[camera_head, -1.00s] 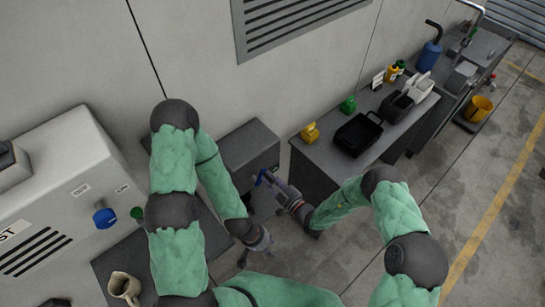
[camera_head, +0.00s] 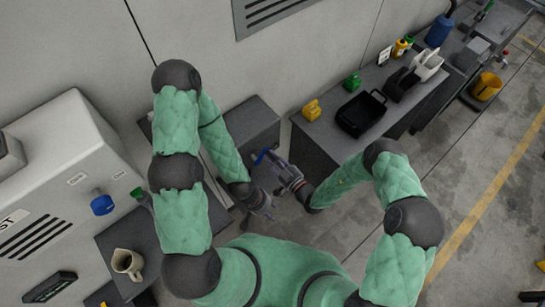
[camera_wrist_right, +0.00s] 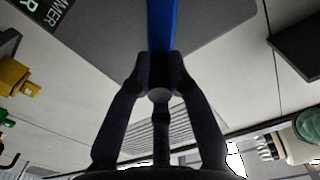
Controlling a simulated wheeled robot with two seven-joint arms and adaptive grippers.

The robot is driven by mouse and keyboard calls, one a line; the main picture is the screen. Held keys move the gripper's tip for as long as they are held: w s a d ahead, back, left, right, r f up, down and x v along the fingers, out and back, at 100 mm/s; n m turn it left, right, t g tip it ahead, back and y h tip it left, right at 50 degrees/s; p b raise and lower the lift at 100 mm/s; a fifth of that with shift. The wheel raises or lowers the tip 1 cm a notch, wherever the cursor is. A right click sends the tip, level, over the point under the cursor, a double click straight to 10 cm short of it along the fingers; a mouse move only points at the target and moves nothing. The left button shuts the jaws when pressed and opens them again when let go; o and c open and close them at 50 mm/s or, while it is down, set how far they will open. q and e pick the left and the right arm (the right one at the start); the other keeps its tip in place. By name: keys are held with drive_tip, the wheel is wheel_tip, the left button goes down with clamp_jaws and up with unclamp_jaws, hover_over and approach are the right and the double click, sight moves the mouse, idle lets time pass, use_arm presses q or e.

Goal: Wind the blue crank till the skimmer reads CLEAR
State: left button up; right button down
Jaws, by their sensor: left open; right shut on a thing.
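The blue crank (camera_head: 262,157) projects from the grey skimmer box (camera_head: 252,124) against the wall. My right gripper (camera_head: 277,165) is shut on the crank. The right wrist view shows the blue bar (camera_wrist_right: 161,25) between the closed fingers (camera_wrist_right: 160,75). That view also shows a dark display (camera_wrist_right: 52,14) with white letters ending "MMER" and part of a green "R"; the rest of the readout is cut off. My left gripper (camera_head: 266,208) is open and empty, below the right one and apart from the crank.
A dark bench (camera_head: 335,150) right of the box holds a black tray (camera_head: 361,114) and small yellow and green cans. At left stands a grey cabinet (camera_head: 65,170) with a blue knob (camera_head: 102,205). A beige jug (camera_head: 127,262) sits below it.

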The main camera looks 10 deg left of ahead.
drive_tip(key=c, duration=1.2)
unclamp_jaws()
drive_tip(key=shift+w+r, duration=0.15)
drive_tip(key=shift+o, duration=0.2)
drive_tip(key=v, duration=1.2)
